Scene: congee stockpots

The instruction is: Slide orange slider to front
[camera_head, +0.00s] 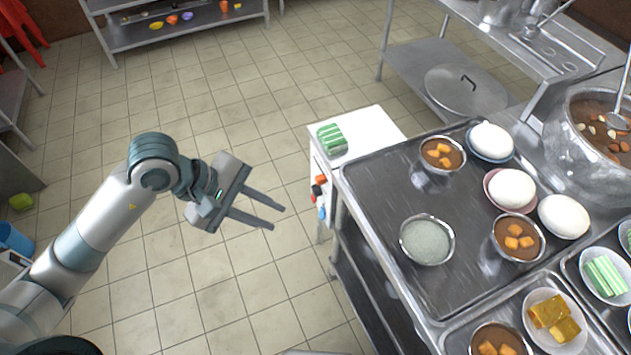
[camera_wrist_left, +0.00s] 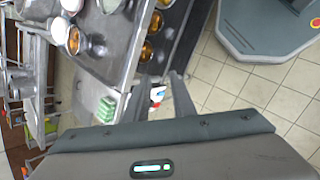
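The orange slider (camera_head: 321,180) is a small knob on the upright face of a white box (camera_head: 385,125) at the left end of the steel counter. A darker red-and-black knob (camera_head: 317,191) and blue and white knobs sit below it on the same face. My left gripper (camera_head: 277,217) is open and empty, with its two fingers apart and pointing at that face. It is left of the knobs and clear of them in the head view. In the left wrist view the knobs (camera_wrist_left: 157,95) show small between the fingers, and the orange one cannot be picked out clearly. My right gripper is not in view.
A green striped block (camera_head: 332,139) lies on the white box. A large dark tray (camera_head: 385,235) with bowls and white domes is beside it on the right. A stockpot (camera_head: 592,130) stands farther right.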

